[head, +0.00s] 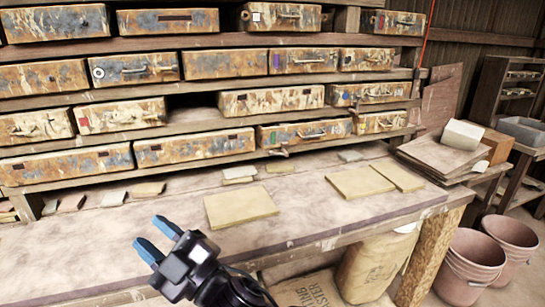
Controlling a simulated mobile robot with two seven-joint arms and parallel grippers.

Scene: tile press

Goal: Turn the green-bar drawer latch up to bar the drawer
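A weathered drawer (305,133) with a metal handle sits in the lowest row of the rack, right of centre. My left gripper is not in view.
The workbench (110,245) is mostly clear at the front. Flat yellowish tiles (241,206) and (360,182) lie on it, with smaller pieces along the back. Several other drawers fill the rack above. Sacks (372,265) stand underneath, and buckets (470,262) stand at right.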

